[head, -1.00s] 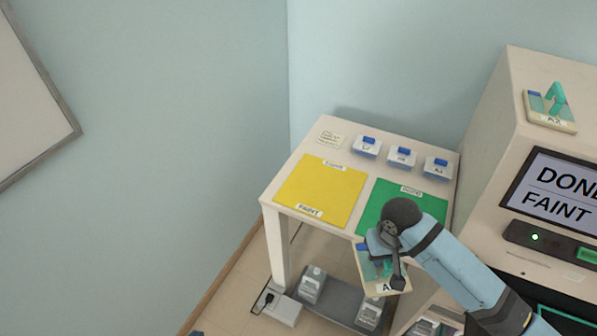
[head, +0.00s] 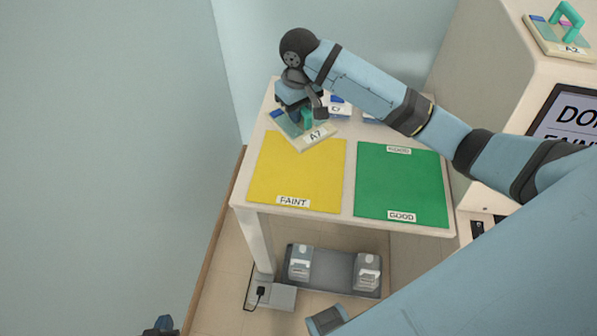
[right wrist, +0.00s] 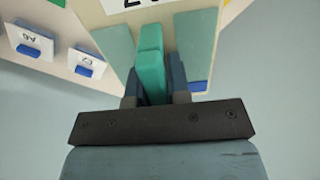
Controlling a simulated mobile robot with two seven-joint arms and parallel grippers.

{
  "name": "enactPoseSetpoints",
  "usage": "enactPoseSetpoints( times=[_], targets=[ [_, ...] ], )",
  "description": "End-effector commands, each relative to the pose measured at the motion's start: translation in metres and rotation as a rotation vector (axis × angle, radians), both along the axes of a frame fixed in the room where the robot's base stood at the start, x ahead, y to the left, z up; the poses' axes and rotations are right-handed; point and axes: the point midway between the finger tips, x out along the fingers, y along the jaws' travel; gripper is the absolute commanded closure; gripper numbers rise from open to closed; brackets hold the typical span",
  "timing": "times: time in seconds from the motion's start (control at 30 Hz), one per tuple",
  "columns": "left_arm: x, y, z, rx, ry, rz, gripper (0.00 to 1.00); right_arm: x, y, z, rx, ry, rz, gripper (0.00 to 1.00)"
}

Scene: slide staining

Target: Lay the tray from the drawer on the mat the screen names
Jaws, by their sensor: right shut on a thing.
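The tray labelled A7 (head: 314,138) is a pale slab with a green handle (head: 307,118). My right gripper (head: 305,110) is shut on that handle; the right wrist view shows the handle (right wrist: 151,65) between the fingers. The tray is over the back of the yellow mat (head: 292,172), labelled FAINT; I cannot tell its height. The green mat (head: 402,185), labelled GOOD, lies to the right. The screen (head: 570,115) is cut off at the right edge; a second ago it read FAINT under DONE. A bit of my left gripper (head: 160,327) shows at the bottom left, its jaws unclear.
Small white-and-blue labelled holders (head: 338,106) stand along the back of the table, partly behind my right arm. Another tray, A2 (head: 560,42), rests on top of the cabinet (head: 485,60). Grey devices (head: 299,262) stand under the table. Both mats look bare.

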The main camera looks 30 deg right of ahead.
Motion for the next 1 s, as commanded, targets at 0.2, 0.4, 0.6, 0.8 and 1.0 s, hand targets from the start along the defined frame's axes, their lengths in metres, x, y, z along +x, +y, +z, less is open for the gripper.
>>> enactPoseSetpoints(
  times=[0.2, 0.4, 0.6, 0.8, 1.0],
  targets=[
    [-0.001, 0.000, -0.008, 0.000, 0.002, -0.001, 1.00, 0.010, -0.004, -0.004, -0.002, 0.004, 0.010, 1.00],
    [0.001, 0.002, -0.005, 0.001, -0.006, 0.001, 1.00, 0.008, -0.004, -0.055, -0.002, 0.007, 0.010, 1.00],
    [0.003, 0.002, -0.004, 0.002, -0.011, 0.002, 1.00, 0.008, -0.004, -0.107, -0.002, 0.005, 0.009, 1.00],
    [0.003, 0.003, -0.006, 0.003, -0.010, 0.003, 1.00, 0.009, -0.003, -0.141, 0.000, 0.002, 0.010, 1.00],
    [0.002, 0.003, -0.009, 0.004, -0.006, 0.003, 1.00, 0.009, -0.003, -0.155, 0.000, 0.002, 0.010, 1.00]
  ],
)
